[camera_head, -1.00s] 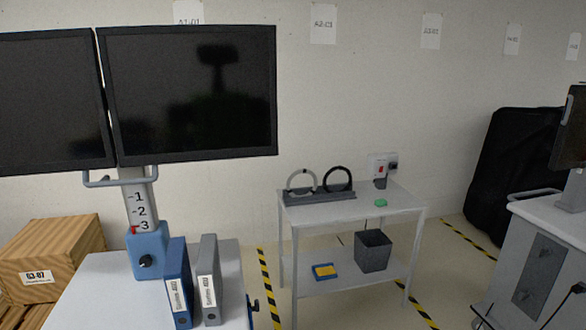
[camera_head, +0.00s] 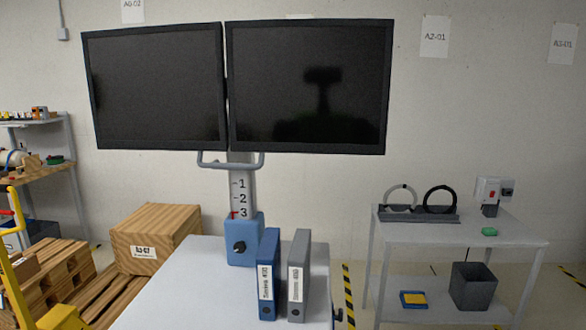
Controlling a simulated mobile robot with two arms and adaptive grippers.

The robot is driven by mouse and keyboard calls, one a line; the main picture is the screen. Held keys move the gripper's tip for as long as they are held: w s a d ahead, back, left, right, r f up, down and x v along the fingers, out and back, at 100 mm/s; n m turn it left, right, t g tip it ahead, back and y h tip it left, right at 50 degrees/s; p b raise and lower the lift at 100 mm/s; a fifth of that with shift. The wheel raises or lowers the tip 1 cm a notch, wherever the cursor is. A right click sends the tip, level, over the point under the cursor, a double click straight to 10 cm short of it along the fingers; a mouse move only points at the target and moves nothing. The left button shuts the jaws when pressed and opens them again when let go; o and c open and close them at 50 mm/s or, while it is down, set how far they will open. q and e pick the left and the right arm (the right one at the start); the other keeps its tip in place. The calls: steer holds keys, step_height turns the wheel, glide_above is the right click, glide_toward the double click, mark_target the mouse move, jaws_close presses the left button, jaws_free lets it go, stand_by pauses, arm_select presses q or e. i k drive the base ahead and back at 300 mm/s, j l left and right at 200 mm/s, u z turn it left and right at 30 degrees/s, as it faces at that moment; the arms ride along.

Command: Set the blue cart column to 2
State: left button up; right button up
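A light grey post (camera_head: 242,185) rises from the block and bears the numbers 1, 2 and 3 from top to bottom. A small red pointer (camera_head: 234,215) at the block's top edge is beside the 3. A grey handle bar (camera_head: 230,163) crosses the post under two dark monitors (camera_head: 308,90). Neither of my grippers is in view.
A blue binder (camera_head: 268,275) and a grey binder (camera_head: 299,277) stand on the cart top (camera_head: 185,285), right of the block. A wooden crate (camera_head: 150,240) and pallets are at the left. A white side table (camera_head: 510,236) stands at the right, with a floor gap between.

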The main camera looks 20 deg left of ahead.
mark_target(242, 182)
steer(key=z, duration=0.3)
steer(key=j+z, duration=0.2)
steer(key=j, duration=0.25)
steer(key=k+j+z, duration=0.2)
steer(key=j, duration=0.2)
steer(key=j+z, duration=0.2)
steer(key=j, duration=0.25)
steer(key=k+j+z, duration=0.2)
steer(key=j, duration=0.2)
